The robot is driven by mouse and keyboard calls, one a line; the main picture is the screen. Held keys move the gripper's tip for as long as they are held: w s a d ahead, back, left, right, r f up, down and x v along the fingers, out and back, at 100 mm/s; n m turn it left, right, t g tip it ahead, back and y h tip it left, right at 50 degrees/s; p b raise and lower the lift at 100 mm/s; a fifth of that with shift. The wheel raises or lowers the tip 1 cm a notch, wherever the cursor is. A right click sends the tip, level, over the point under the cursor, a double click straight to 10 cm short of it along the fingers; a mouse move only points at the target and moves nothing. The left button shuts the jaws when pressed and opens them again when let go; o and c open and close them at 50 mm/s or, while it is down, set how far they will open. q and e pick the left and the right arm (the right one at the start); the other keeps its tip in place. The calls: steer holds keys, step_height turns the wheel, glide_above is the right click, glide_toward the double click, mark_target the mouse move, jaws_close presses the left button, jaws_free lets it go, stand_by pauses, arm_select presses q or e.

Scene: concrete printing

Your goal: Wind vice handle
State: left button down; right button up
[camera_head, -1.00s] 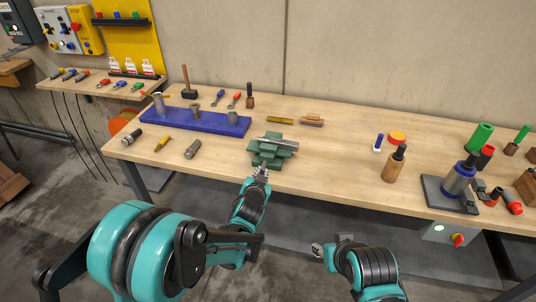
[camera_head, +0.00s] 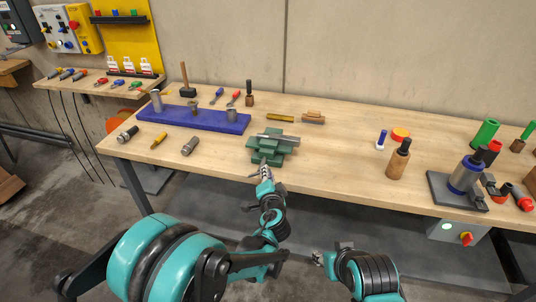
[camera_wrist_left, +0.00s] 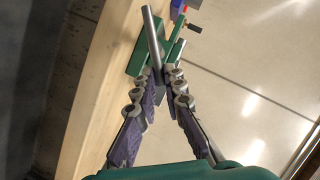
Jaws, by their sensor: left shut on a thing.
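The green vice (camera_head: 258,156) sits at the front edge of the wooden workbench, with a grey metal bar (camera_head: 281,138) lying across its top. My left gripper (camera_head: 264,166) reaches up to the vice's front from below. In the left wrist view, the gripper's fingers (camera_wrist_left: 160,72) are shut on the lower end of a grey rod, the vice handle (camera_wrist_left: 151,30), beside the green vice body (camera_wrist_left: 139,62). The fingers hide the gripped end. My right gripper (camera_head: 319,257) is low in front of the bench, away from the vice; its fingers are too small to read.
A blue block (camera_head: 196,118) with metal cylinders stands left of the vice. A dark-topped wooden tool (camera_head: 397,163) and a blue cylinder device (camera_head: 464,176) stand to the right. The bench (camera_head: 335,160) just right of the vice is clear.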

arm_select(q)
steer(key=shift+s+d+f+m+t, duration=0.15)
steer(key=shift+f+m+t, duration=0.15)
steer(key=shift+f+m, duration=0.2)
steer(key=c, duration=1.7)
jaws_free()
steer(key=shift+r+y, duration=0.2)
steer(key=shift+y, duration=0.1)
steer(key=shift+s+a, duration=0.25)
steer(key=shift+s, duration=0.4)
steer(key=shift+s+a, duration=0.25)
steer(key=shift+s, duration=0.45)
steer(key=shift+s+a, duration=0.25)
steer(key=shift+s, duration=0.4)
